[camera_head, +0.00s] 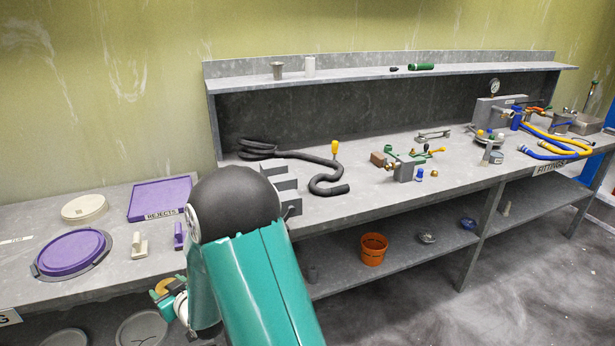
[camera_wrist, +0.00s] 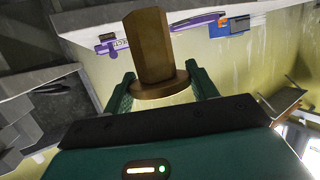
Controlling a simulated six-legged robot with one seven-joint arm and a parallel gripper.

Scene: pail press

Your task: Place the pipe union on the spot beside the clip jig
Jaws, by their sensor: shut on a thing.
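The pipe union (camera_wrist: 150,45), a brass-brown hexagonal piece with a round flange, is between the two teal fingers of my gripper (camera_wrist: 161,84) in the wrist view. The gripper is shut on it at the flange. In the head view my gripper (camera_head: 166,292) is low at the front edge of the left bench, partly hidden by my arm, with a bit of the brass union (camera_head: 164,284) showing. A grey block with green and yellow clamp parts (camera_head: 407,167) stands on the right bench; I cannot tell surely whether it is the clip jig. No marked spot can be made out.
A purple lid (camera_head: 72,250), a purple REJECTS tray (camera_head: 160,198), a cream lid (camera_head: 84,207) and small cream and purple pieces lie on the left bench. A black hose (camera_head: 300,156) and grey stepped block (camera_head: 280,182) are mid-bench. An orange pot (camera_head: 373,249) stands on the lower shelf.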

